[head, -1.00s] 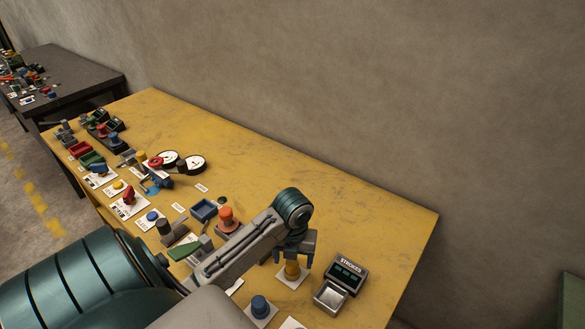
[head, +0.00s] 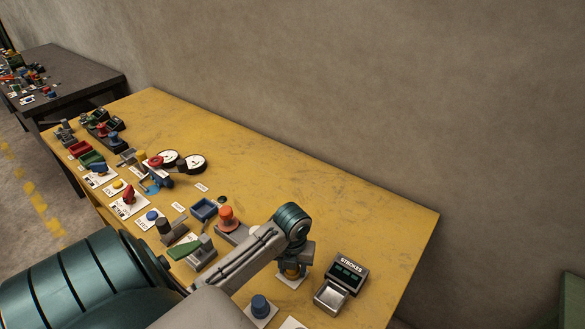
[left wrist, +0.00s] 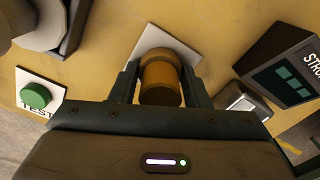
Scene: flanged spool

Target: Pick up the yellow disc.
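The yellow disc (left wrist: 160,75) is the flange of a short yellow spool-like piece standing on a white card on the yellow table. In the head view the yellow piece (head: 291,272) is mostly hidden by my left gripper (head: 293,265). My left gripper (left wrist: 160,82) also shows in the left wrist view, with one finger on each side of the yellow piece. The fingers look open around it with little room to spare; whether they touch it is hard to tell. My right gripper is not in view.
An orange knob (head: 226,217) and several other fixtures lie to the left. The table's back right is bare.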

